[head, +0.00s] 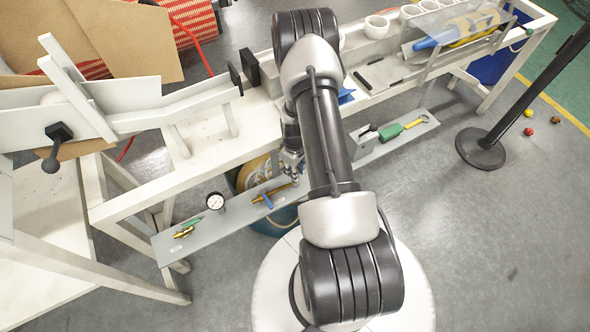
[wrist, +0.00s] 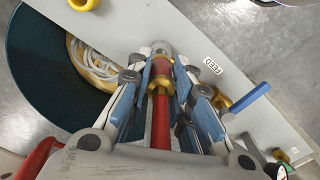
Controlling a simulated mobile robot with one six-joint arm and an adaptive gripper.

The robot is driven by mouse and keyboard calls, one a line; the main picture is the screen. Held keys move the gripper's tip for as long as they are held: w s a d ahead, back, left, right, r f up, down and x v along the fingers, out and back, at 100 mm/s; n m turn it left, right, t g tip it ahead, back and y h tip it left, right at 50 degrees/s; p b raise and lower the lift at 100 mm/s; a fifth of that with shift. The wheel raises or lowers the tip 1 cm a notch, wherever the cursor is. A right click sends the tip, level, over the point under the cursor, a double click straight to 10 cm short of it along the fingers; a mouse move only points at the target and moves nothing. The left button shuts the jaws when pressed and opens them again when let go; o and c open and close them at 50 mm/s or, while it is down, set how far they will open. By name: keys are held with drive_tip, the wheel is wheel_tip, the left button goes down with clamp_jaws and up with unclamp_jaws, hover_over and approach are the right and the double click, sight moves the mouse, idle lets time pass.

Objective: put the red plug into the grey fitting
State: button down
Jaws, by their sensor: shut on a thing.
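In the wrist view my gripper (wrist: 160,85) is shut on the red plug (wrist: 160,120), a red rod with brass-coloured collars lying between the blue finger pads. A grey, rounded metal piece (wrist: 160,47), which looks like the grey fitting, sits at the plug's far end by the shelf edge. The plug lines up with it and seems to touch it. I cannot tell whether the plug is inside it. In the head view my gripper (head: 291,165) is small, above the grey shelf, and partly hidden by my arm; the plug cannot be made out there.
A brass valve with a blue handle (wrist: 250,98) stands on the grey shelf (wrist: 200,40), beside a "FEED" label (wrist: 213,65). A dark blue bucket (wrist: 40,70) with a coiled hose is below.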

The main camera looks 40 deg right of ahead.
drive_tip(key=shift+f+b, duration=0.9)
drive_tip(key=shift+f, duration=0.45)
idle(0.4)
drive_tip(key=c, duration=1.4)
unclamp_jaws()
drive_tip(key=shift+o, duration=0.2)
wheel_tip(320, 180, up, 12)
